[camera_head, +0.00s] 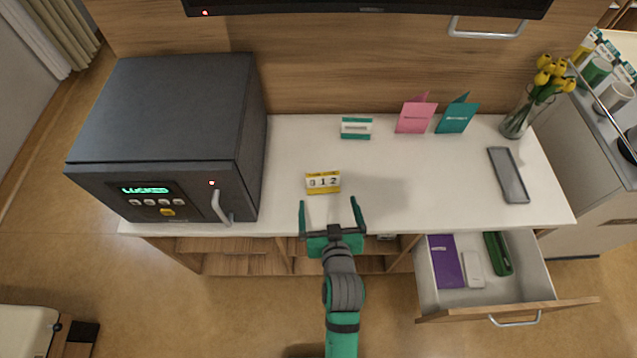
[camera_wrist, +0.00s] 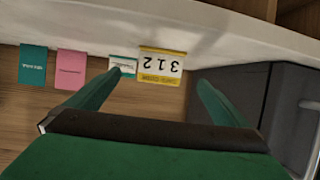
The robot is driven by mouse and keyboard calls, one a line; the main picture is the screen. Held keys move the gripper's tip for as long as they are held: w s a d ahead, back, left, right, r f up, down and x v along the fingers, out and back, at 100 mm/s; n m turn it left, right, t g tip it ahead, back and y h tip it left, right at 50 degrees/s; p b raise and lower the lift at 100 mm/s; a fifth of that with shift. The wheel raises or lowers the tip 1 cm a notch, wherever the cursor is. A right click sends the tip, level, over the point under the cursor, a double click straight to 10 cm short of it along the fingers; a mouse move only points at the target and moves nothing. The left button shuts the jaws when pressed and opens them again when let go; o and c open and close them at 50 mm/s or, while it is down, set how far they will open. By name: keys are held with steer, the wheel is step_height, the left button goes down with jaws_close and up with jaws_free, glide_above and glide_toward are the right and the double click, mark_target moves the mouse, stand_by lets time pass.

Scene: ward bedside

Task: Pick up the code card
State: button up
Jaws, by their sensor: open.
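The code card (camera_head: 323,182) is a small white card with yellow edges and the digits 312. It stands on the white counter (camera_head: 400,200), left of the middle. In the wrist view the code card (camera_wrist: 160,65) appears upside down, between and beyond the fingers. My gripper (camera_head: 331,205) is open and empty at the counter's front edge, with its green fingers pointing toward the card. The card lies a little beyond the fingertips and appears apart from them. My gripper also shows in the wrist view (camera_wrist: 155,90).
A dark safe (camera_head: 170,130) stands left. A teal-and-white card (camera_head: 356,128), pink card (camera_head: 416,114) and teal card (camera_head: 457,115) stand behind. A grey tray (camera_head: 508,175) and flower vase (camera_head: 520,115) are right. An open drawer (camera_head: 480,300) juts out at front right.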

mark_target(323, 181)
steer(key=shift+w+r, duration=0.15)
steer(key=shift+w, duration=0.6)
steer(key=x, duration=0.9)
steer(key=shift+w+a+f, duration=0.15)
steer(key=shift+w+f, duration=0.15)
steer(key=shift+f, duration=0.1)
steer(key=shift+w+a+f, duration=0.15)
steer(key=shift+w+a, duration=0.1)
steer(key=shift+a, duration=0.05)
steer(key=shift+d, duration=0.3)
steer(key=shift+s+d, duration=0.1)
steer(key=shift+d, duration=0.05)
steer(key=c, duration=1.1)
